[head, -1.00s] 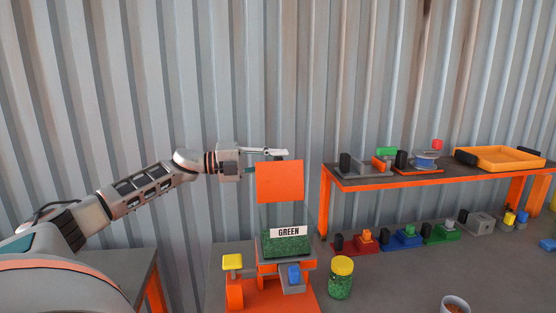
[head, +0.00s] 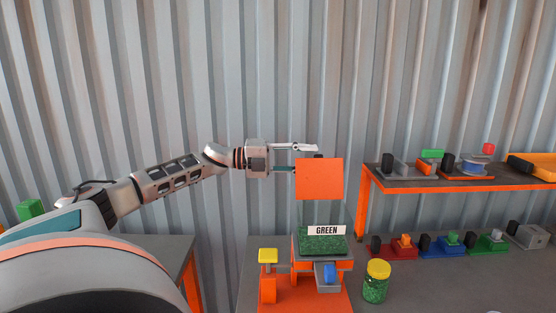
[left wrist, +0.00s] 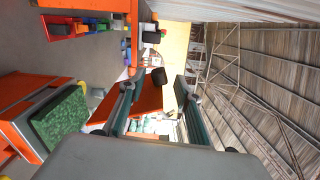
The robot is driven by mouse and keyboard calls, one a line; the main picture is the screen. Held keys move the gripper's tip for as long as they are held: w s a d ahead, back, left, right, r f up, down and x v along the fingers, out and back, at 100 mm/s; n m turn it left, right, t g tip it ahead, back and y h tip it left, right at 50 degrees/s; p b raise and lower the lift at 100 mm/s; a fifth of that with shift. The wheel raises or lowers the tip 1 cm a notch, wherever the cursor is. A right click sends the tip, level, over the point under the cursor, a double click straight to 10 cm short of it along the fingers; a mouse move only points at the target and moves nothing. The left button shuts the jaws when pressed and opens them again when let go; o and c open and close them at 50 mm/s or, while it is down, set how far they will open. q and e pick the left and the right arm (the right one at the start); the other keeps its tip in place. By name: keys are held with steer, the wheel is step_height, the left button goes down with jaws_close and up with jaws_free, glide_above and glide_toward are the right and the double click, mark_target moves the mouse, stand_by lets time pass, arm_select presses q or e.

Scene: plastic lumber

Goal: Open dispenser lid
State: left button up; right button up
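The dispenser (head: 322,253) stands on the table with green granules inside and a "GREEN" label on its front. Its orange lid (head: 319,179) stands raised, nearly upright, above the granules; a small dark knob shows at its top edge. My left gripper (head: 304,158) is open at the lid's upper left edge. In the left wrist view, the open fingers (left wrist: 158,100) have the orange lid (left wrist: 150,97) and its dark knob (left wrist: 158,75) between or just beyond them; contact cannot be told. The granules (left wrist: 62,122) also show there. My right gripper is out of view.
A jar of green granules with a yellow lid (head: 376,282) stands right of the dispenser. A yellow-topped post (head: 268,257) is at its left. An orange-edged shelf (head: 450,187) holds several devices, with more coloured ones below. A corrugated wall is behind.

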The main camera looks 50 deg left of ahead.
arm_select(q)
steer(key=v, duration=0.8)
steer(key=shift+s+a, duration=0.2)
steer(key=shift+a, duration=0.05)
stand_by(0.5)
steer(key=shift+f, duration=0.1)
stand_by(0.5)
